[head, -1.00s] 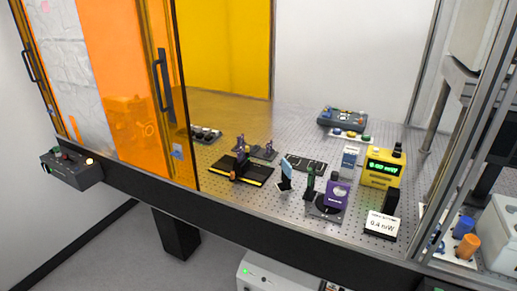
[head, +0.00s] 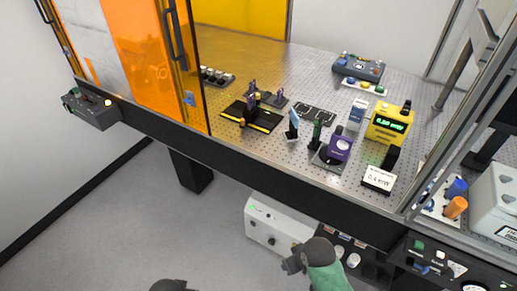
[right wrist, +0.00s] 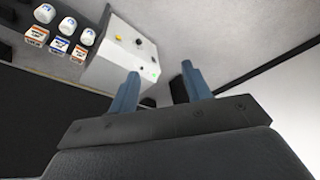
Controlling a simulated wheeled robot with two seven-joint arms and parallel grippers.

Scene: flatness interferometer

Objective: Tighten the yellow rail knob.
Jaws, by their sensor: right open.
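A black rail (head: 265,118) with yellow stripes lies on the perforated optical table in the head view. A small yellow-orange knob (head: 242,122) shows at its near side, below a dark upright mount; its fine shape is too small to tell. My right gripper (right wrist: 163,85) is open and empty in the right wrist view, its two blue-grey fingers apart. In the head view my right arm is low at the bottom, in front of the table and well away from the rail. Of my left arm only a dark part shows at the bottom edge; its gripper is out of view.
An orange panel (head: 142,58) stands left of the opening. Right of the rail are a purple device (head: 340,148) and a yellow meter (head: 390,124). A white box (head: 276,224) sits below the table's black front edge (head: 290,184), near my right arm.

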